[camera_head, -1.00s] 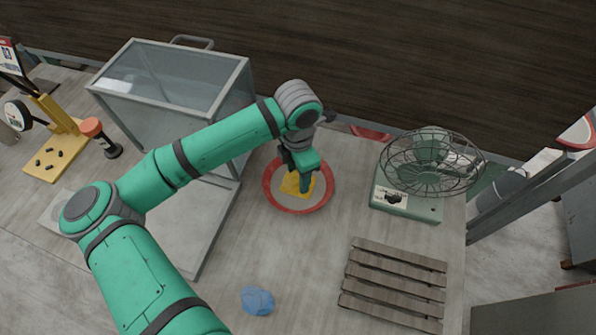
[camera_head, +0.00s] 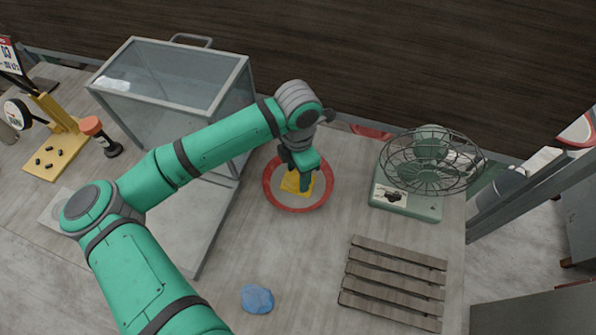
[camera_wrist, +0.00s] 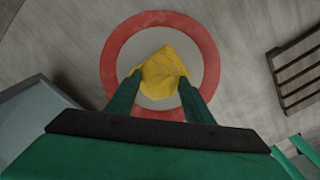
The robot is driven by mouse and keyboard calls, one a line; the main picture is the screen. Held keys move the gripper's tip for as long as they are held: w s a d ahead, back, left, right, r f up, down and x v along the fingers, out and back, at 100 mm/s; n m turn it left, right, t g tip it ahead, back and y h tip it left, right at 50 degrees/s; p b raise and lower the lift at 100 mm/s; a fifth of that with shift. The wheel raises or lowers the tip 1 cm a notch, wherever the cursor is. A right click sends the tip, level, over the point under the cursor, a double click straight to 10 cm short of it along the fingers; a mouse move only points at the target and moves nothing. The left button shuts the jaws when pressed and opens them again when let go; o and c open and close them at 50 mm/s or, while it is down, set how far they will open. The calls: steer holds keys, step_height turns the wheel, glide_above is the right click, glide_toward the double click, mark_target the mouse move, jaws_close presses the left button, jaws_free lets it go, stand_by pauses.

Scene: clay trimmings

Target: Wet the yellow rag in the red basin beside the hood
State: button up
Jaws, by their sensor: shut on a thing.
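The red basin (camera_head: 271,192) stands on the table beside the glass-sided hood (camera_head: 180,75); its rim is red and its inside pale grey. The yellow rag (camera_head: 291,185) is over the basin's middle, bunched between my fingers. My gripper (camera_head: 300,183) points down into the basin area and is shut on the rag. In the wrist view the rag (camera_wrist: 160,72) shows between the two green fingertips, with the red rim (camera_wrist: 113,60) all around it. I cannot tell whether the rag touches the basin's bottom. My gripper hides part of the rag in the head view.
A green fan (camera_head: 430,170) stands right of the basin. A slatted wooden rack (camera_head: 395,283) lies at front right. A blue crumpled thing (camera_head: 257,299) lies at the front. A yellow stand (camera_head: 55,150) and an orange-topped item (camera_head: 92,127) are left of the hood. Bare table lies before the basin.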

mark_target(298, 175)
steer(key=shift+f, duration=0.4)
stand_by(1.1)
steer(key=shift+r, duration=0.15)
steer(key=shift+r, duration=3.45)
